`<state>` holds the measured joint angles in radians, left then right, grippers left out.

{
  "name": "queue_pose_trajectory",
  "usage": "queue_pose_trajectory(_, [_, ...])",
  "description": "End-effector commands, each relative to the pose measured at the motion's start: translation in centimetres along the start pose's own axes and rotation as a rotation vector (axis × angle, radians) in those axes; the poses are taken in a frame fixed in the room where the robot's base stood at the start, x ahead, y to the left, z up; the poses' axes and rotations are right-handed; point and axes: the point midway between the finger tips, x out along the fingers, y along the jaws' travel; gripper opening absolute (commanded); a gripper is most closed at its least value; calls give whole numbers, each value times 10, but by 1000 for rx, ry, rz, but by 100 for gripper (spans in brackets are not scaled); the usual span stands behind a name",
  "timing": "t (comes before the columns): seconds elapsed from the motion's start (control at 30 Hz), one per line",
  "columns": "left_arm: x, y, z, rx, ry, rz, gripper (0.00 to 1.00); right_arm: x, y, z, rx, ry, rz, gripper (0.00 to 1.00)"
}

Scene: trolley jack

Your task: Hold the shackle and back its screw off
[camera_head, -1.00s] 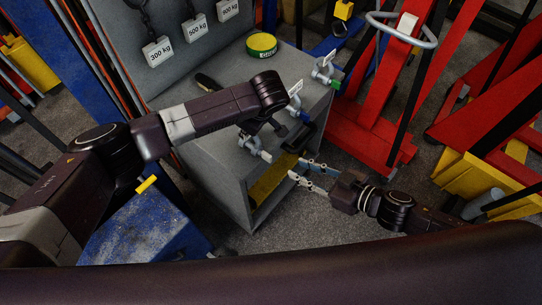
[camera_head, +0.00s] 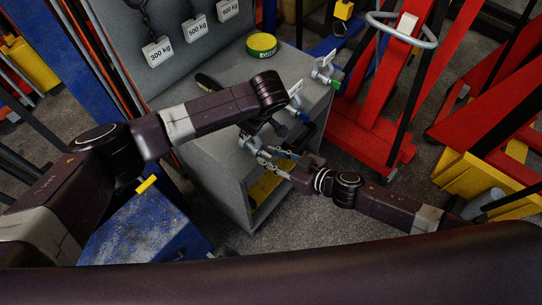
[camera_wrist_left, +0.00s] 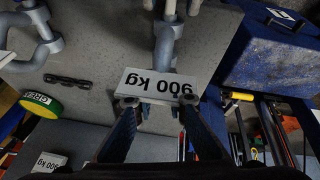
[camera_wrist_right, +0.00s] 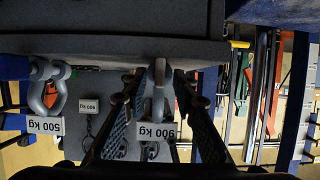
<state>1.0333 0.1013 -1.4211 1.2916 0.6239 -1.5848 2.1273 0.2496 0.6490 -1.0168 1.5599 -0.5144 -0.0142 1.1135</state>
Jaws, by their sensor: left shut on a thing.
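A grey shackle with a white 900 kg tag (camera_wrist_left: 157,87) hangs at the near edge of the grey cabinet; its bow (camera_wrist_left: 167,42) shows in the left wrist view. My left gripper (camera_wrist_left: 158,104) is shut on the shackle; the exact contact is partly hidden behind the tag. In the head view my left forearm covers most of this grip. My right gripper (camera_head: 265,156) is open close to the shackle, pointing at it from the right. In the right wrist view its fingers (camera_wrist_right: 160,82) stand apart on either side of the shackle (camera_wrist_right: 159,75). I cannot tell whether they touch it.
Tagged shackles with a blue pin (camera_head: 302,114) and a green pin (camera_head: 334,83) sit along the cabinet's right edge. Red machinery (camera_head: 385,150) stands to the right, a blue block (camera_head: 140,230) front left.

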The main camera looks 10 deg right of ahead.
Motion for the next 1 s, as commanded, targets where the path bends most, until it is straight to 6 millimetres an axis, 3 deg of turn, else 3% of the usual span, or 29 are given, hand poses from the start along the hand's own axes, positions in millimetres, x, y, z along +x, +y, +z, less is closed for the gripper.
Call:
queue_pose_trajectory(0.17, [1, -1, 2, 0, -3, -2, 0, 0, 0, 0, 0, 0, 0, 25])
queue_pose_trajectory(0.4, [1, -1, 2, 0, -3, -2, 0, 0, 0, 1, 0, 0, 0, 0])
queue_pose_trajectory(1.0, [1, -1, 1, 0, -3, -2, 0, 0, -4, 1, -113, 2, 46, 0])
